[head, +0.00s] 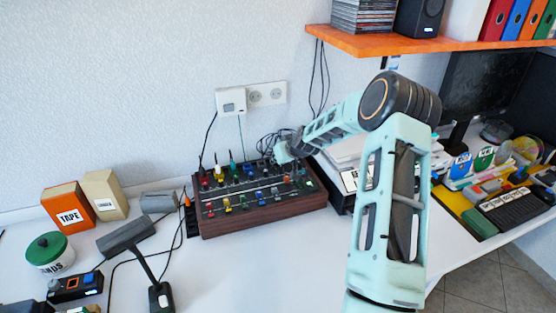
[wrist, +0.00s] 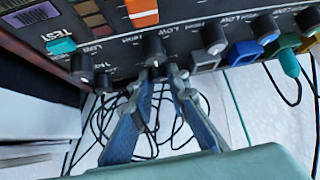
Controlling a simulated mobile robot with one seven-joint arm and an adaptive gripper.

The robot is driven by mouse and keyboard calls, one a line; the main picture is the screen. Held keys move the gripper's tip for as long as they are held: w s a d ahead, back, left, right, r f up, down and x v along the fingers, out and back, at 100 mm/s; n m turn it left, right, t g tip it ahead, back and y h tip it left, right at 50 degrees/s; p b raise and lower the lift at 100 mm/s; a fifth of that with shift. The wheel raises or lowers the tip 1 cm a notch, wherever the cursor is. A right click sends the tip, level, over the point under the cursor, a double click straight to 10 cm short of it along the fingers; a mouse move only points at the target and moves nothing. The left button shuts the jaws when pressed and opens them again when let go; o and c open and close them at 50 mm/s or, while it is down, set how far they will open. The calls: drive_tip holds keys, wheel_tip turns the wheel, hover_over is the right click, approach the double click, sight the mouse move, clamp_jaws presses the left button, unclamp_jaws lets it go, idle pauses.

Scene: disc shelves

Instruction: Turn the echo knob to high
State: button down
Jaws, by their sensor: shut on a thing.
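The mixer-like panel with wooden sides (head: 265,220) sits on the white desk, covered in rows of coloured knobs. My gripper (head: 284,154) is at its back right edge in the head view, where its fingers are hard to make out. In the wrist view my gripper (wrist: 160,73) is shut on a black knob (wrist: 153,46), with one finger on each side. LOW and HIGH labels are printed by the knobs. I cannot read an echo label, so I cannot tell whether this is the echo knob. The fingers hide part of the knob's base.
A teal knob (wrist: 62,46) and a black knob (wrist: 82,65) are on one side; a white-tipped knob (wrist: 213,38) and a blue knob (wrist: 245,52) are on the other. Loose cables hang behind the panel. An orange shelf (head: 420,46) is above right.

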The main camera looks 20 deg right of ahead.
drive_tip(key=shift+a+m+h, duration=0.3)
drive_tip(key=shift+m+h, duration=0.7)
drive_tip(key=shift+m, duration=0.2)
drive_tip(key=shift+r+m+h+p, duration=0.15)
drive_tip(key=shift+m+h+p, duration=0.45)
drive_tip(key=shift+m+p, duration=0.15)
drive_tip(key=m+h+p, duration=0.1)
drive_tip(key=m+g+h+p, duration=0.1)
drive_tip(key=p, duration=0.1)
drive_tip(key=m+p, duration=0.1)
drive_tip(key=p, duration=0.1)
drive_tip(key=shift+w+a+m+h, duration=0.15)
drive_tip(key=shift+a+m+h, duration=0.1)
drive_tip(key=shift+m+h, duration=0.15)
drive_tip(key=shift+m+g+h+p, duration=0.6)
drive_tip(key=shift+m+g, duration=0.1)
drive_tip(key=shift+m, duration=0.25)
drive_tip(key=shift+f+m, duration=0.25)
drive_tip(key=shift+m, duration=0.15)
drive_tip(key=c, duration=1.9)
unclamp_jaws()
drive_tip(key=shift+r, duration=0.1)
drive_tip(key=shift+v, duration=4)
